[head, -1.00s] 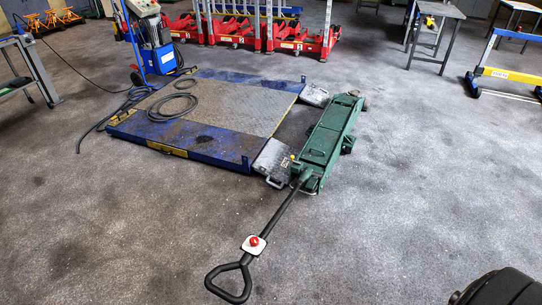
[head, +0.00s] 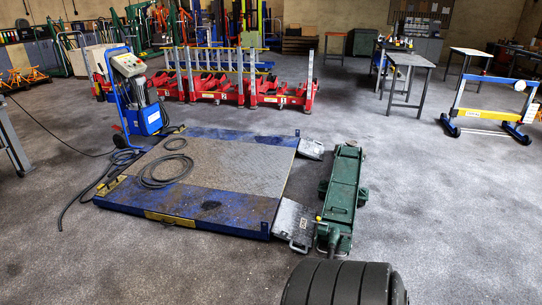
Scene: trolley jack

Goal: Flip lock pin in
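The green trolley jack (head: 343,192) stands on the floor right of the blue lift platform. Its long body points away from me. Its near end and handle base (head: 331,238) are partly hidden behind a dark ribbed cylindrical part at the bottom of the view, perhaps mine. A small yellow-topped piece (head: 318,218) shows at the jack's near left corner. I cannot tell whether it is the lock pin. The jack's handle is hidden. Neither of my grippers shows in the head view.
The blue lift platform (head: 186,209) with a coiled hose lies left of the jack, its grey ramp (head: 293,222) close beside the jack. A blue pump trolley (head: 140,95) stands behind. Red stands (head: 285,95) and grey tables (head: 409,63) are farther back. Floor right of the jack is clear.

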